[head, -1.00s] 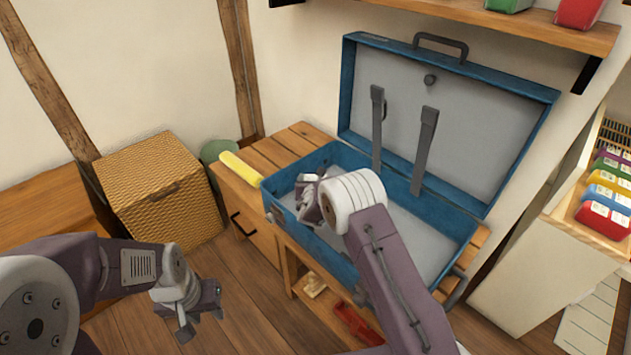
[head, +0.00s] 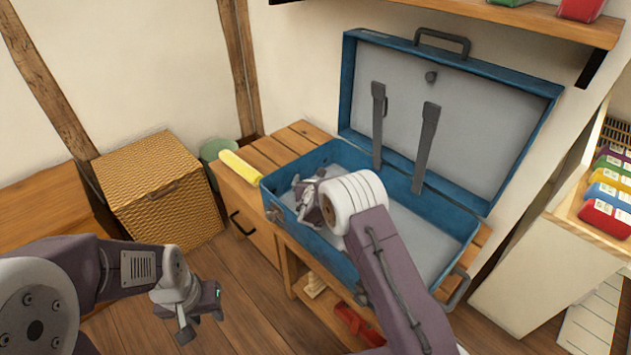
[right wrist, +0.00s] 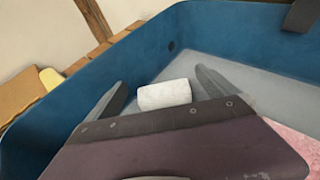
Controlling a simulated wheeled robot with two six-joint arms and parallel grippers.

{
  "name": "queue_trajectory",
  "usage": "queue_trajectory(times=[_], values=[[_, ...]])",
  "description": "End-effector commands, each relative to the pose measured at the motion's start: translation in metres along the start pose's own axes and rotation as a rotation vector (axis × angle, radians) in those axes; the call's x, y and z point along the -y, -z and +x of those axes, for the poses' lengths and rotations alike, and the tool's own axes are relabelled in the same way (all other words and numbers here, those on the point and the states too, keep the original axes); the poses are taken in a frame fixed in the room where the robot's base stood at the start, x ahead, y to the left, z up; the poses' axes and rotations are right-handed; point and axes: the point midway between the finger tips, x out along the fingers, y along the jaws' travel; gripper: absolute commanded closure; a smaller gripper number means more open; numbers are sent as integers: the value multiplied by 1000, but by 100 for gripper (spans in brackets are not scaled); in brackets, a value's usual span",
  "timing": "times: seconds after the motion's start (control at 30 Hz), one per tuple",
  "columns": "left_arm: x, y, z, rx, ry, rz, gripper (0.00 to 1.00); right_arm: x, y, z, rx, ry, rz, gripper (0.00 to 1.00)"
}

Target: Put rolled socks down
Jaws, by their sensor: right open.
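The rolled socks (right wrist: 165,94), a white roll, lie on the grey floor of the open blue suitcase (head: 330,155), near a corner, in the right wrist view. My right gripper (right wrist: 160,85) is open, with one finger to each side of the roll and a gap between roll and fingers. In the head view my right gripper (head: 303,198) is inside the suitcase's left part, and the socks are hidden there behind my arm. My left gripper (head: 202,325) hangs empty over the wooden floor at lower left, its fingers apart.
The suitcase stands on a wooden bench (head: 292,137), its lid (head: 460,120) raised with two dark straps. A yellow roll (head: 240,167) lies left of it. A wicker hamper (head: 160,195) stands further left. A shelf unit with coloured packets (head: 605,217) is at right.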

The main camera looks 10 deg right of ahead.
Motion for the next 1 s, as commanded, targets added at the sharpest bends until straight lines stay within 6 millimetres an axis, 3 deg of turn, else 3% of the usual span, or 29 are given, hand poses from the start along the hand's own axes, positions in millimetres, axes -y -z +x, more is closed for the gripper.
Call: queue_trajectory(times=[0.17, 0.4, 0.6, 0.8, 1.0], values=[[0, 2, -25, 0, 0, 0, 64, 0, -20, -8, 0, 0, 1, 2], [-1, 4, -38, 0, 0, 0, 64, -1, -15, -71, -2, -2, -2, 2], [-1, 5, -46, 0, 0, 0, 64, -1, -13, -109, -1, -2, -1, 2], [-1, 5, -48, 0, 0, 0, 64, 0, -11, -124, 0, 0, 0, 2], [-1, 5, -48, 0, 0, 0, 64, 0, -11, -125, 0, 0, 1, 2]])
